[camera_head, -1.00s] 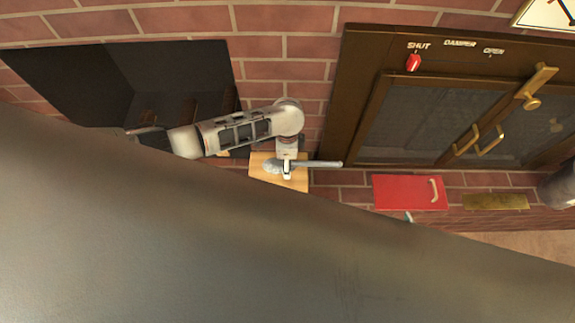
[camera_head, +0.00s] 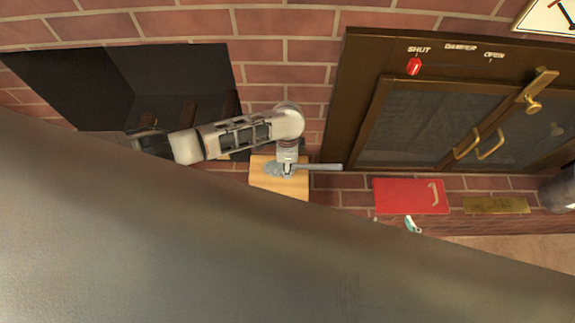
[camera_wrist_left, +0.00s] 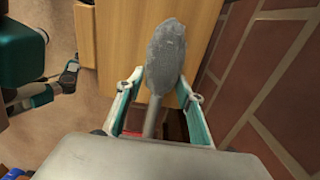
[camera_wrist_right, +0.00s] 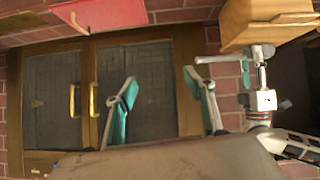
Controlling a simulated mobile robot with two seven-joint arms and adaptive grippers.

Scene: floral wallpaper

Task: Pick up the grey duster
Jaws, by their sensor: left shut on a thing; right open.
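The grey duster (camera_head: 325,166) lies across my left gripper (camera_head: 288,170) in the head view, its handle pointing right and its fluffy head to the left. My left gripper is shut on its handle. In the left wrist view the duster's head (camera_wrist_left: 166,55) extends beyond the fingers, in front of the wooden box. Whether it touches the box is unclear. My right gripper (camera_wrist_right: 160,84) is open and empty, facing the dark doors. In the head view only a teal fingertip of it shows near the red panel; the rest is hidden.
The wooden box (camera_head: 275,186) is against the brick wall. A dark brown oven-like unit (camera_head: 420,110) with brass handles is to the right. A red panel (camera_head: 405,197) and a brass plate (camera_head: 497,205) are below it. A large grey surface hides the lower head view.

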